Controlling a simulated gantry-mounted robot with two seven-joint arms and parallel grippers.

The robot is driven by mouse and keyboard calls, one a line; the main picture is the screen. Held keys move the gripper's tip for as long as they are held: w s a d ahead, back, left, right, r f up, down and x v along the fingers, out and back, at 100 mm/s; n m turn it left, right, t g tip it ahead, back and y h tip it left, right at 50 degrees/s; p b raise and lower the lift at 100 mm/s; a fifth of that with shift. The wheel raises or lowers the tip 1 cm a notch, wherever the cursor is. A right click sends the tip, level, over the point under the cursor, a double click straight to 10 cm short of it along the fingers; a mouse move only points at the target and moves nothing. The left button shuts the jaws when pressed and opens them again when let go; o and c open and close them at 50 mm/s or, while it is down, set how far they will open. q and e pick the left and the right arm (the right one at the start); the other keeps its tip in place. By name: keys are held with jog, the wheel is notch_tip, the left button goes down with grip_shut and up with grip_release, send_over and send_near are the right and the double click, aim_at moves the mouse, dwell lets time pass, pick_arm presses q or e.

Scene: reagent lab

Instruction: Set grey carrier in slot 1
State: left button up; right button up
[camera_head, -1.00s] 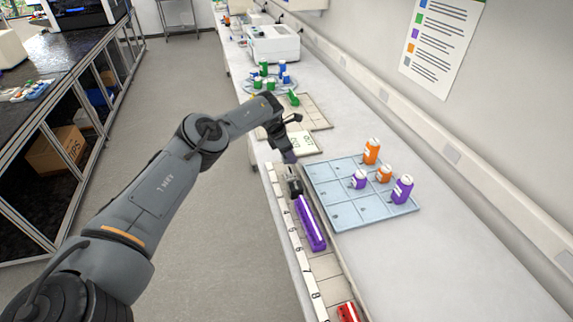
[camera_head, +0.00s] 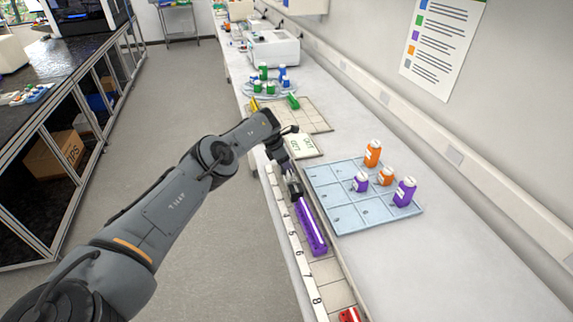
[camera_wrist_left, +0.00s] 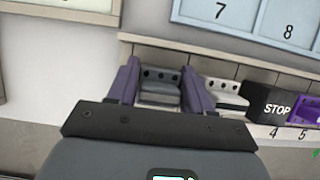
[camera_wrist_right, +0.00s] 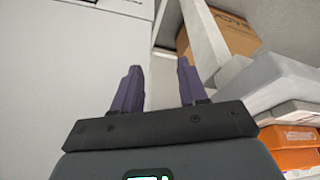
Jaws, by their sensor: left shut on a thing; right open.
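The grey carrier (camera_wrist_left: 160,92), a small block with dark holes along its top, sits between the fingers of my left gripper (camera_wrist_left: 158,85), which is shut on it. It is over the left end of the numbered rack; the slot number there is hidden by my gripper, and I cannot tell whether it is seated. In the head view my left gripper (camera_head: 286,164) is low at the rack's far end, beyond the black STOP block (camera_head: 295,189). My right gripper (camera_wrist_right: 157,88) shows only in its own wrist view, open and empty.
In the left wrist view a lighter grey carrier (camera_wrist_left: 227,96) stands between my gripper and the STOP block. A purple carrier (camera_head: 311,228) and a red one (camera_head: 349,315) are farther along the rack. A blue numbered tray (camera_head: 340,216) with bottles lies beside it.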

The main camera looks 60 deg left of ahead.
pick_arm(q)
jog(key=shift+f, duration=0.15)
jog(key=o, duration=0.8)
jog(key=shift+c, duration=0.2)
jog(key=shift+s+r+p, duration=0.1)
jog(key=shift+r+p, duration=0.2)
jog(key=shift+r, duration=0.2)
jog(key=p+v, duration=0.4)
jog(key=v, duration=0.7)
jog(key=shift+p, duration=0.35)
jog(key=shift+s+a+r, duration=0.15)
jog(key=shift+r, duration=0.05)
